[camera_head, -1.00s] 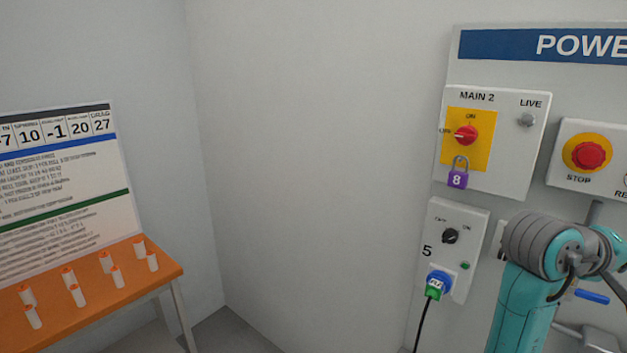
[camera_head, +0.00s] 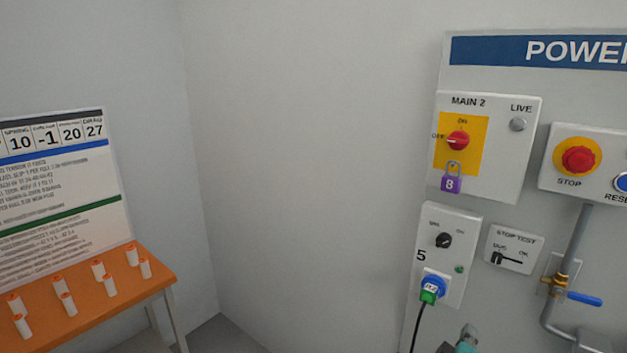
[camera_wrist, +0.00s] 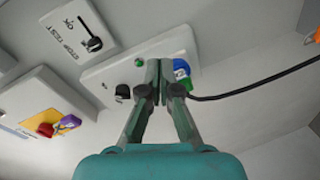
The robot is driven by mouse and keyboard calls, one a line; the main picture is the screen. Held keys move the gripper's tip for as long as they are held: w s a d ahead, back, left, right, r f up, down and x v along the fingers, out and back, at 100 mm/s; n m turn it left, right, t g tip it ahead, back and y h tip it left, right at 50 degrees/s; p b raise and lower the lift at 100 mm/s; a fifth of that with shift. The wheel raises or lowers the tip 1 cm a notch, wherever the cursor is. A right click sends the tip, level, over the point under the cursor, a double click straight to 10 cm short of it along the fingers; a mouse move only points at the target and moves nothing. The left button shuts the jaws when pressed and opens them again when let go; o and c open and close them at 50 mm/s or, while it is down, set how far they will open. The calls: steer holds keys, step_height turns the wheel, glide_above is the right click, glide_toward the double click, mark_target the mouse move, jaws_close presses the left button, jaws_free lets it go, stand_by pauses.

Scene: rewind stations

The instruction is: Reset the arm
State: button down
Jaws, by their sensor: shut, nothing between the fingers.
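My gripper (camera_wrist: 159,72) is in the wrist view, its fingers together and empty. It points toward the station 5 box, which lies behind the fingertips and is partly hidden by them; contact cannot be told. In the head view only a teal bit of my arm shows at the bottom edge. The station 5 box (camera_head: 462,228) has a black knob (camera_head: 443,240), a green lamp and a blue socket with a green plug (camera_head: 428,296) and black cable. Above it, the MAIN 2 box (camera_head: 510,170) has a red rotary switch (camera_head: 457,141) and a purple padlock marked 8 (camera_head: 451,184).
A red STOP button (camera_head: 578,160), a STOP TEST switch box (camera_head: 513,248) and a pipe with a blue valve handle (camera_head: 584,298) are on the right of the panel. An orange table (camera_head: 90,307) with several white cylinders stands at left. The wall between is bare.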

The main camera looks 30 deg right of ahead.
steer(key=s+a+f+n+t+y, duration=0.1)
steer(key=s+a+f+t+y, duration=0.25)
steer(key=a+f, duration=0.55)
steer(key=s+a+f+n+t+y, duration=0.1)
steer(key=s+a+f+t+y, duration=0.3)
steer(key=a, duration=0.9)
steer(key=s+a+m+y, duration=0.1)
steer(key=s+a+y, duration=0.2)
steer(key=s+a, duration=0.2)
steer(key=s+a+m+y, duration=0.2)
steer(key=s+a, duration=0.4)
steer(key=s, duration=0.5)
steer(key=shift+s+r+y, duration=0.15)
steer(key=shift+s+y, duration=0.2)
steer(key=shift+y, duration=0.5)
